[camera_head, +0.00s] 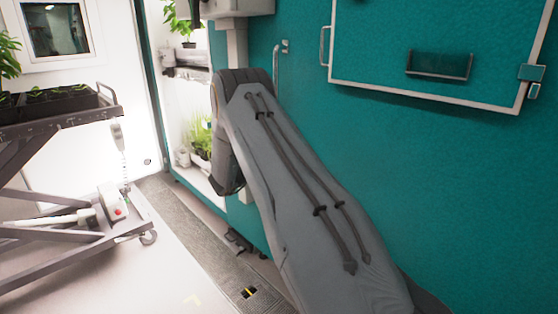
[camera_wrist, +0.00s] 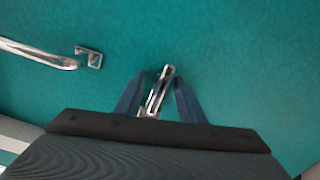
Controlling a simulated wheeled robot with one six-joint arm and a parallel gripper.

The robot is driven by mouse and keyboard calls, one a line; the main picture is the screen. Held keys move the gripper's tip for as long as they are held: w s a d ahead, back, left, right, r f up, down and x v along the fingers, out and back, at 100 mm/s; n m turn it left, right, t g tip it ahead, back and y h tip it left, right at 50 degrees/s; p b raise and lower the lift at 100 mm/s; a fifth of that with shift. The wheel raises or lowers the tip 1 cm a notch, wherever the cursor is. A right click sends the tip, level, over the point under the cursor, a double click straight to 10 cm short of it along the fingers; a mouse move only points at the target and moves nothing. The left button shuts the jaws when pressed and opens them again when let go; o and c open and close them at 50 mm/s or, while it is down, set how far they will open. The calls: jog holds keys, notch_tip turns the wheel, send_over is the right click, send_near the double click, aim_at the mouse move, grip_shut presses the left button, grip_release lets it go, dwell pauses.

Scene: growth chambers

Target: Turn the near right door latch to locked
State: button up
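In the wrist view, a small metal latch (camera_wrist: 158,90) sits on the teal door (camera_wrist: 230,45). My gripper (camera_wrist: 158,84) has its two dark blue fingers on either side of the latch. The fingers look spread, with narrow gaps to the latch; contact cannot be made out. The lower end of the latch is close to the dark gripper body, which hides what lies below. In the head view, my grey arm covers my gripper and this latch.
A metal door handle (camera_head: 276,66) stands on the teal wall; a handle (camera_wrist: 40,53) and bracket (camera_wrist: 90,56) show left of my gripper in the wrist view. A framed teal panel (camera_head: 440,40) is at upper right. A cart (camera_head: 60,135) with plants stands left, with clear floor beside it.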

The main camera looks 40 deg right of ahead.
jog(key=s+a, duration=0.1)
jog(key=a, duration=0.6)
jog(key=shift+a+b, duration=0.4)
jog(key=shift+s, duration=0.1)
